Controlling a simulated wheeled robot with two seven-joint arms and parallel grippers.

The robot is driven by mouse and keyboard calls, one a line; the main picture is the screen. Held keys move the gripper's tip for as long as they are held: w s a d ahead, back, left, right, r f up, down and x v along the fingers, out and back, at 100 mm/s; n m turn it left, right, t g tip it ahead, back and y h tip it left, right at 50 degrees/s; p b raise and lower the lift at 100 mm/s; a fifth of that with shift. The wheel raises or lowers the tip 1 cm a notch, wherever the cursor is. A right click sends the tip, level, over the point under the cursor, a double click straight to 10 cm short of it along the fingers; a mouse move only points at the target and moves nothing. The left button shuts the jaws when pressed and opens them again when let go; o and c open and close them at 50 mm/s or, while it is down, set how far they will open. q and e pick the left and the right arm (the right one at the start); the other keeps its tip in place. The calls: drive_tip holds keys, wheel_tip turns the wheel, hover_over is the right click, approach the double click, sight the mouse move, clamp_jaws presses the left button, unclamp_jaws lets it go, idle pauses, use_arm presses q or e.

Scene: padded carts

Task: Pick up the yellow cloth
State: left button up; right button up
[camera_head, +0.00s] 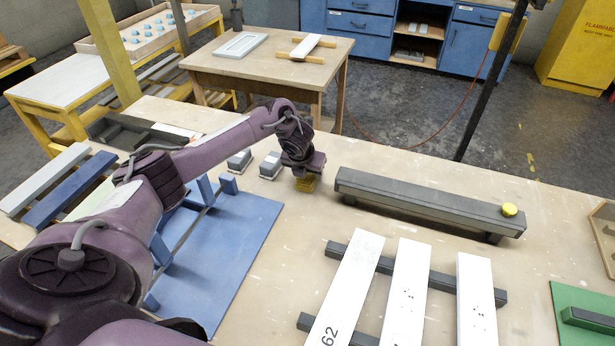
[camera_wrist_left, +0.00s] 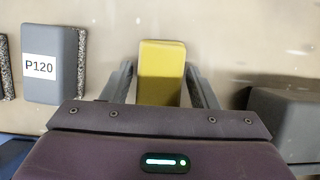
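The yellow cloth (camera_head: 307,184) looks like a small folded block on the wooden bench top, just below my left gripper (camera_head: 304,174). In the left wrist view the yellow cloth (camera_wrist_left: 161,75) lies between the two fingers of my left gripper (camera_wrist_left: 161,80). A narrow gap shows at the left finger, and the right finger is very close to the cloth. The gripper looks open around it. The fingertips are mostly hidden in the head view. My right gripper is not in view.
Grey sanding blocks (camera_head: 270,165) sit left of the cloth; one is marked P120 (camera_wrist_left: 41,67). A long dark grey beam (camera_head: 425,202) with a yellow disc (camera_head: 509,209) lies to the right. White boards (camera_head: 408,290) and a blue mat (camera_head: 235,245) are nearer.

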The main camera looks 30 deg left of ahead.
use_arm(q)
drive_tip(key=c, duration=0.7)
drive_tip(key=shift+o, duration=0.2)
drive_tip(key=shift+r, duration=0.1)
drive_tip(key=shift+r, duration=0.5)
wheel_tip(320, 180, up, 19)
drive_tip(key=p, duration=0.3)
drive_tip(key=shift+p, duration=0.3)
drive_tip(key=shift+f, duration=0.1)
